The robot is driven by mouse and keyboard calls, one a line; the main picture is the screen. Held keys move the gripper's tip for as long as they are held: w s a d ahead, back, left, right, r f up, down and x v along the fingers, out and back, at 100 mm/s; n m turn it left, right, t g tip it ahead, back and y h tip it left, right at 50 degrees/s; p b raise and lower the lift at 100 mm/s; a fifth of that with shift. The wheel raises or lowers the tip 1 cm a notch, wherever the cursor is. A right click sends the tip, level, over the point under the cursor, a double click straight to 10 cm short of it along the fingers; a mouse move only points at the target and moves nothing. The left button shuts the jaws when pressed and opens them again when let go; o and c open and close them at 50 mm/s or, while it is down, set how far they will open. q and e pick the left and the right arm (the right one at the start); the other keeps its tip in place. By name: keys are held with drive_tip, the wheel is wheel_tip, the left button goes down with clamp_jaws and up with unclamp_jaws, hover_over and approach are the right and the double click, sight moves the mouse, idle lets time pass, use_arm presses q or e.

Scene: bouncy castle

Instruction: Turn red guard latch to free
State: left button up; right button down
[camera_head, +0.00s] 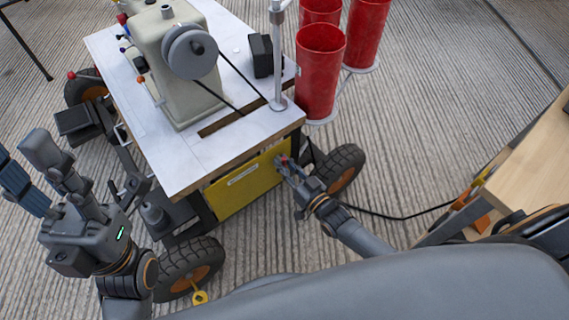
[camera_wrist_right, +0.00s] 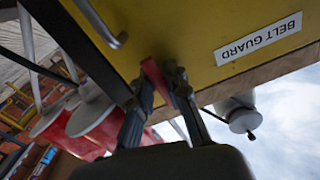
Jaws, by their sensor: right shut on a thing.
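The red guard latch (camera_wrist_right: 154,76) sits on the yellow belt guard panel (camera_wrist_right: 180,25), which carries a "BELT GUARD" label (camera_wrist_right: 258,38). In the head view the latch (camera_head: 284,159) is a small red bit at the right end of the yellow panel (camera_head: 245,188), under the tabletop. My right gripper (camera_wrist_right: 160,88) is shut on the red latch, with a finger on each side of it; it also shows in the head view (camera_head: 285,165). The latch's base is partly hidden by the fingers. My left gripper (camera_head: 60,175) is raised at the left with its fingers apart and empty.
A sewing machine (camera_head: 175,65) stands on the white-topped wheeled cart (camera_head: 165,155). Red cups (camera_head: 319,70) hang on a stand at its right. A black wheel (camera_head: 342,168) is close beside my right gripper. A wooden table (camera_head: 530,165) stands at the right.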

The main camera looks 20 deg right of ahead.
drive_tip(key=c, duration=1.3)
unclamp_jaws()
drive_tip(key=v, duration=1.2)
